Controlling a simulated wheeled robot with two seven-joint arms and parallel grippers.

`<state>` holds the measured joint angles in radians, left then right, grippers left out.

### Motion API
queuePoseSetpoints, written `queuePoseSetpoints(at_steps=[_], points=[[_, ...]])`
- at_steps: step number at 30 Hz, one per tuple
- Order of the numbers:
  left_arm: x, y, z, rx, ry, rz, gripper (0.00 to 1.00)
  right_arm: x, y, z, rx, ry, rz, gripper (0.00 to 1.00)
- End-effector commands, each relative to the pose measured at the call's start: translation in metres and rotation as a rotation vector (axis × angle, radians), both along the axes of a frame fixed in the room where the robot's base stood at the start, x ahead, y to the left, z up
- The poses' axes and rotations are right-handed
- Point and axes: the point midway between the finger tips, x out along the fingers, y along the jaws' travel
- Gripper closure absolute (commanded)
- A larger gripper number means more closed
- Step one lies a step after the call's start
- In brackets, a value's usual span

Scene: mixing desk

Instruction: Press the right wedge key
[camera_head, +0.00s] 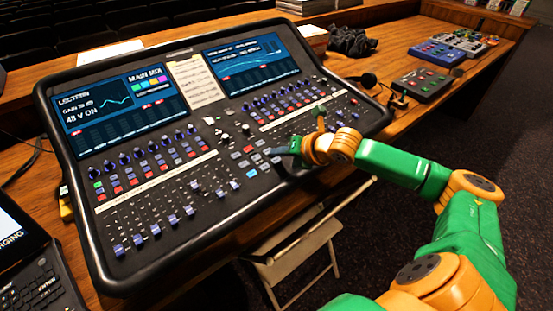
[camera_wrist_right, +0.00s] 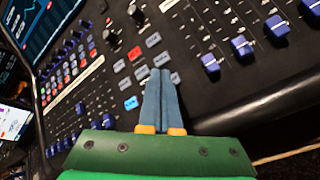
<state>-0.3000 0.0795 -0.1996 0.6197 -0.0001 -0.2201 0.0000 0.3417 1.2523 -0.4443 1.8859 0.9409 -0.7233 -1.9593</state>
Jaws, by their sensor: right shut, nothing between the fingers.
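The mixing desk (camera_head: 130,215) fills the middle of the head view. A cluster of small grey and red keys, with one lit blue key (camera_head: 251,173), lies right of its centre. The blue key (camera_wrist_right: 131,103) also shows in the right wrist view, left of my fingers. I cannot read the labels, so I cannot tell which key is the right wedge key. My right gripper (camera_head: 271,152) is shut and empty, its fingertips over the right edge of this cluster. In the wrist view its fingers (camera_wrist_right: 160,73) hide part of the keys; contact cannot be told. My left gripper is out of view.
Two screens (camera_head: 115,95) stand along the desk's back. Rows of blue-capped faders (camera_wrist_right: 242,46) lie near my right fingers. A folding chair (camera_head: 300,255) is below the front edge. Small effect boxes (camera_head: 426,85) are at right. A laptop-like device (camera_head: 30,265) is at lower left.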

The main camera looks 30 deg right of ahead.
Motion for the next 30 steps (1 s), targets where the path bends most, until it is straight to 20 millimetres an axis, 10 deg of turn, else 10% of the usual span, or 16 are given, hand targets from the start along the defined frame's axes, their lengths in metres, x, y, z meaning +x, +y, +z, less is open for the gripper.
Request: queuePoseSetpoints(at_steps=[30], points=[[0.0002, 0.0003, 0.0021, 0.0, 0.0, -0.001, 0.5, 0.0007, 0.0003, -0.0082, 0.0, 0.001, 0.001, 1.0]])
